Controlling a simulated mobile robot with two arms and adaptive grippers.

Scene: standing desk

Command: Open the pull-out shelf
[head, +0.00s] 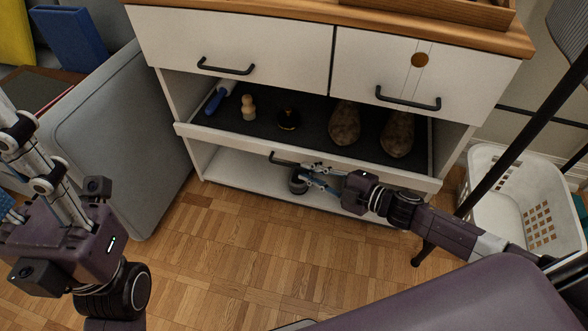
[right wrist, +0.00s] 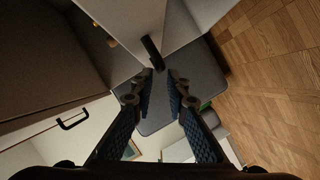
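My right gripper (head: 302,173) is at the handle in the head view. In the right wrist view my right gripper (right wrist: 161,76) is open, with the handle just ahead of the gap between its fingertips; contact cannot be told. My left gripper (head: 38,165) is at the far left, away from the cabinet; its finger ends are not clearly shown.
On the shelf lie a blue-handled tool (head: 219,97), a wooden peg (head: 249,108), a dark round object (head: 288,118) and two brown items (head: 345,122). Two shut drawers (head: 230,40) are above. A grey panel (head: 115,135) stands left, a white basket (head: 515,190) right. The floor in front is clear.

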